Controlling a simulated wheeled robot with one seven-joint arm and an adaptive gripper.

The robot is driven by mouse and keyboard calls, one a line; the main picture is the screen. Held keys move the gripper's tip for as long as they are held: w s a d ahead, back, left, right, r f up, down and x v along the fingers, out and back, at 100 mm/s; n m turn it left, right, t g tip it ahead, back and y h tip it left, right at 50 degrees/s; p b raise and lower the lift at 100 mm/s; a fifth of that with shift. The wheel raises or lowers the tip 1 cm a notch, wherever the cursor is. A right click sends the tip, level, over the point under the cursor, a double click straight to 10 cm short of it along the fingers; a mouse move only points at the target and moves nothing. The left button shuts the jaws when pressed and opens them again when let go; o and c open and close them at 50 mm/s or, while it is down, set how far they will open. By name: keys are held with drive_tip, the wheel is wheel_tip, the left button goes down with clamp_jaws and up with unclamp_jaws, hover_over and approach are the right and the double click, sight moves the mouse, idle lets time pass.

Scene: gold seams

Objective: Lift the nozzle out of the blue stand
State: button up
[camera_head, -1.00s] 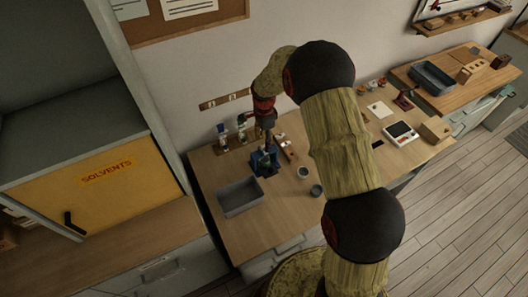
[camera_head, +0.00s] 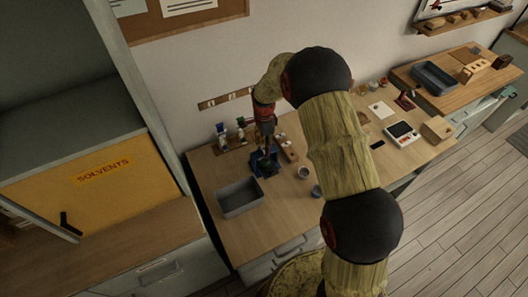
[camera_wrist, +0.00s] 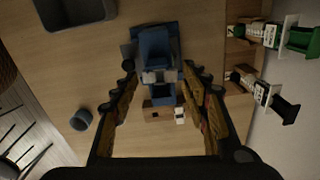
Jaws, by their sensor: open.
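The blue stand (camera_head: 257,166) is on the workbench, partly hidden by my gripper (camera_head: 267,147) above it in the head view. In the wrist view the blue stand (camera_wrist: 155,42) lies ahead of and between my open fingers (camera_wrist: 158,68). A small pale grey piece, seemingly the nozzle (camera_wrist: 160,76), shows at the stand between the two fingertips, with a gap on each side. Nothing is held. I cannot tell how deep the nozzle sits or whether the fingertips are level with it.
A grey tray (camera_head: 240,197) stands at the left front of the stand. A wooden block with small pieces (camera_head: 288,148) is close beside the stand.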

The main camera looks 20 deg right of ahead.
drive_tip(key=shift+f+b, duration=0.8)
drive_tip(key=shift+f, duration=0.8)
drive_tip(key=shift+c, duration=1)
drive_tip(key=c, duration=0.4)
drive_tip(key=shift+r, duration=0.1)
drive_tip(key=shift+r+p, duration=2.35)
drive_tip(key=shift+r, duration=1.85)
drive_tip(key=shift+c, duration=0.3)
